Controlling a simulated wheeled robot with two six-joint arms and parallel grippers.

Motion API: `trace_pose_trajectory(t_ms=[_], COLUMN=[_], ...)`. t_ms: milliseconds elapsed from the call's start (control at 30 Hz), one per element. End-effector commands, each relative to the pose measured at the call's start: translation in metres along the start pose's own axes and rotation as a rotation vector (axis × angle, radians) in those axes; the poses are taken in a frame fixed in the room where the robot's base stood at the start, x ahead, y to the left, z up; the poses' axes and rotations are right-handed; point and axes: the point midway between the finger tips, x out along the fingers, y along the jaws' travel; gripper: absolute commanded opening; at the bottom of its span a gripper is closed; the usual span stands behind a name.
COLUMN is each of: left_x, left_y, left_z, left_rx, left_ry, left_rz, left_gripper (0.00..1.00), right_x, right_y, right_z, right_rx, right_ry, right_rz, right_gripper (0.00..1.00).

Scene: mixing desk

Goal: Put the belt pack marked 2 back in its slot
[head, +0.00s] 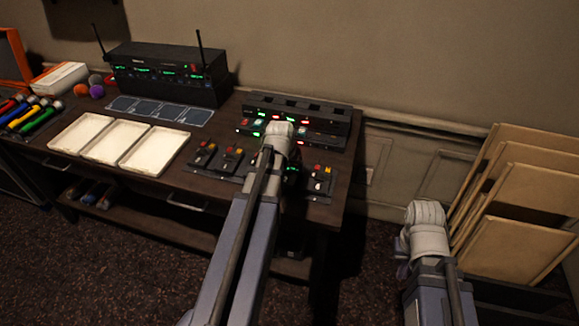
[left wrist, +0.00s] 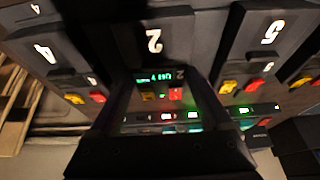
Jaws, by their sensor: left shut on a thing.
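The belt pack marked 2 (left wrist: 155,40) is dark, with a white 2, a lit green display and yellow and red buttons. My left gripper (left wrist: 165,95) is shut on it in the left wrist view, which is upside down. In the head view my left arm hides the gripper and most of the pack. The dark dock with slots (head: 325,121) stands at the desk's back right, with red and green lights, just beyond my left gripper. I cannot tell which slot is whose. My right arm shows at the right; its gripper is hidden.
More packs (head: 203,154) lie on the desk. White trays (head: 104,141) and a receiver rack (head: 168,72) stand left. Wooden panels (head: 520,200) lean on the wall at right.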

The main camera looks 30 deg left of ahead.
Motion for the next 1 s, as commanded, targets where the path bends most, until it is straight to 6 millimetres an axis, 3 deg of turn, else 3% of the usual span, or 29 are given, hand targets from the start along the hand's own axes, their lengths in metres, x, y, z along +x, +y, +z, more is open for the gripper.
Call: trace_pose_trajectory(t_ms=[233, 267, 400, 1000], left_x=[-0.0001, -0.0001, -0.0001, 0.0000], left_y=[0.0000, 0.0000, 0.0000, 0.0000], left_z=[-0.0001, -0.0001, -0.0001, 0.0000], left_rx=[0.000, 0.000, 0.000, 0.000], left_ry=[0.000, 0.000, 0.000, 0.000], left_rz=[0.000, 0.000, 0.000, 0.000], left_gripper=[0.19, 0.83, 0.99, 1.00], right_x=[-0.0001, -0.0001, -0.0001, 0.0000], right_y=[0.0000, 0.0000, 0.0000, 0.0000], right_z=[0.0000, 0.0000, 0.0000, 0.0000], right_rx=[0.000, 0.000, 0.000, 0.000], right_ry=[0.000, 0.000, 0.000, 0.000], right_rz=[0.000, 0.000, 0.000, 0.000], right_gripper=[0.00, 0.00, 0.00, 0.00])
